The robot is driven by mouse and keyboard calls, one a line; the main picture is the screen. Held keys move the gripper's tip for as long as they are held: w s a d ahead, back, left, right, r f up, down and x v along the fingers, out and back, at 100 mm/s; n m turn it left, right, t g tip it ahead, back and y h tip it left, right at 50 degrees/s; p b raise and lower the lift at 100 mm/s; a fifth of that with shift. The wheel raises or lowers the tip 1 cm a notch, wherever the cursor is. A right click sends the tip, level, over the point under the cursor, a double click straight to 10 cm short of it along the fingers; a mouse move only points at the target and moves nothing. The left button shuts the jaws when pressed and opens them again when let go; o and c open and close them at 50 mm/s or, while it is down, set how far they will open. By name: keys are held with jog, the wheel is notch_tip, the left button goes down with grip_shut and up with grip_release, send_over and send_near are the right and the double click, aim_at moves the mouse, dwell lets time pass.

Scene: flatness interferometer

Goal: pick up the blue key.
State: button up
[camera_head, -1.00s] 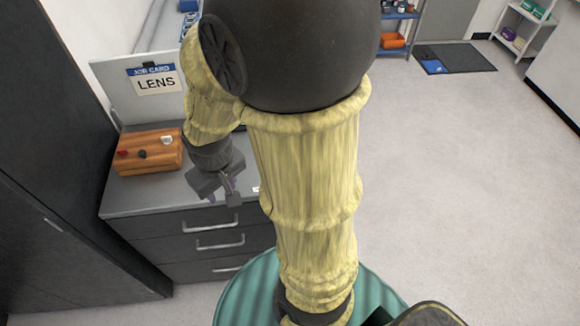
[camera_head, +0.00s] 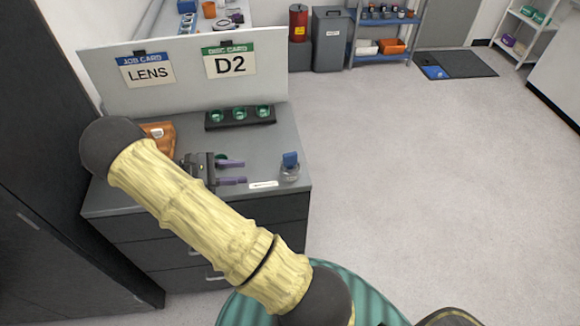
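My gripper (camera_head: 231,172) is over the grey cabinet top (camera_head: 240,205), its two purple fingers pointing right. The fingers are apart, with nothing between them. To their right, a small clear jar-like piece (camera_head: 290,174) with a blue top (camera_head: 290,159) stands near the cabinet's right edge, apart from the fingertips. I cannot tell whether this blue top is the blue key; no clear key shape shows.
A black holder (camera_head: 241,119) with green round pieces is at the back of the cabinet top. A white panel (camera_head: 190,65) with LENS and D2 cards stands behind. A white label (camera_head: 264,185) lies in front. Floor (camera_head: 420,190) to the right is clear.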

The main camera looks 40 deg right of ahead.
jog(key=w+h, duration=0.1)
jog(key=w+f+n+h, duration=0.1)
jog(key=shift+w+a+f+h+b, duration=0.1)
jog(key=shift+w+a+h+b, duration=0.1)
jog(key=shift+h+b, duration=0.1)
jog(key=shift+s+d, duration=0.1)
jog(key=shift+s+d, duration=0.1)
jog(key=shift+d, duration=0.15)
jog(key=p, duration=0.4)
send_near(290, 163)
jog(key=d, duration=0.1)
jog(key=d+r, duration=0.1)
jog(key=d, duration=0.1)
jog(key=s+d, duration=0.1)
jog(key=shift+d+r, duration=0.25)
jog(key=shift+s+d, duration=0.15)
jog(key=shift+s, duration=0.1)
